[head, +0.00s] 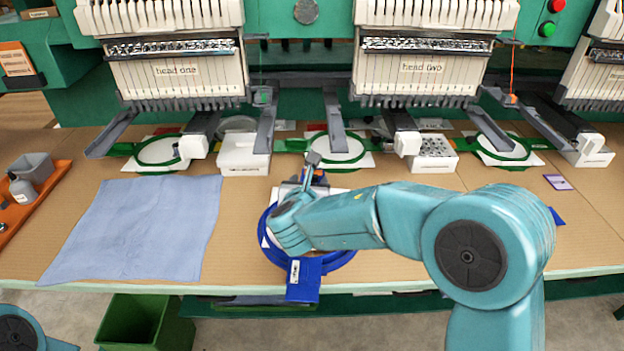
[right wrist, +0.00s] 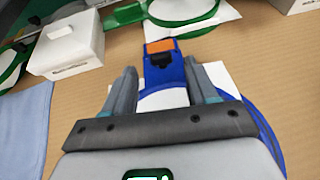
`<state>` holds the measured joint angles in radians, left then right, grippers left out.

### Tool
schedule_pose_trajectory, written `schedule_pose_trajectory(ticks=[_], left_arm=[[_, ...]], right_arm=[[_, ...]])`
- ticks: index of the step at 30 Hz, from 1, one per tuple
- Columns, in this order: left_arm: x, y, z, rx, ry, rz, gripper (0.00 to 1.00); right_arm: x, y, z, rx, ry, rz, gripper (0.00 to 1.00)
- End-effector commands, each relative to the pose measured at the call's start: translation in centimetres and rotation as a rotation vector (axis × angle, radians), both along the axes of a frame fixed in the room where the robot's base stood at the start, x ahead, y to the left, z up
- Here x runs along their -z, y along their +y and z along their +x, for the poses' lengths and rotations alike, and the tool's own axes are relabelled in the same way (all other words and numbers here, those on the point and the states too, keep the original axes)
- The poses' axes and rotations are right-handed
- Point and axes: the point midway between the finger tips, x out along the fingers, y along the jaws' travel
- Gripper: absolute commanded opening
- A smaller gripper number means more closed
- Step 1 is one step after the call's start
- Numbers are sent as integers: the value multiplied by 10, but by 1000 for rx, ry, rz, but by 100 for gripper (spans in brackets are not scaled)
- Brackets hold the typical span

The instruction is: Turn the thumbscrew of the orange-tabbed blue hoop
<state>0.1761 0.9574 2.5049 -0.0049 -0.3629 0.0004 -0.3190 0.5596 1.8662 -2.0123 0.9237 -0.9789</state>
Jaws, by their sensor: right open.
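The blue hoop (head: 348,259) lies on the table under my right arm, which hides much of it in the head view. In the right wrist view its blue clamp block (right wrist: 177,75) has an orange tab (right wrist: 160,46) on top. A small black part (right wrist: 162,61), which looks like the thumbscrew, sits just below the tab. My right gripper (right wrist: 160,80) is open, with one finger on each side of the clamp block and gaps visible. It also shows in the head view (head: 313,168). Whether the fingertips reach the screw's height is unclear. My left gripper is out of view.
A blue cloth (head: 140,230) lies left of the hoop. Green hoops (head: 160,151) and white blocks (head: 243,158) line the machine's front edge behind. An orange tray (head: 35,205) stands at far left. The table's right side is mostly clear.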

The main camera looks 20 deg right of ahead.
Motion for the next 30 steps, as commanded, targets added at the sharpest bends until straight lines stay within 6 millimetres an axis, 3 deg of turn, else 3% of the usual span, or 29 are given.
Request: schedule_pose_trajectory(ticks=[6,17,23,30], left_arm=[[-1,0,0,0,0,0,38],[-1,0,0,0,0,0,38],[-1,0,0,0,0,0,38],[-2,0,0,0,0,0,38]], right_arm=[[12,-13,25,1,1,0,57],[15,-17,31,0,1,1,57],[14,-17,31,0,1,1,1],[14,-16,31,13,1,0,1]])
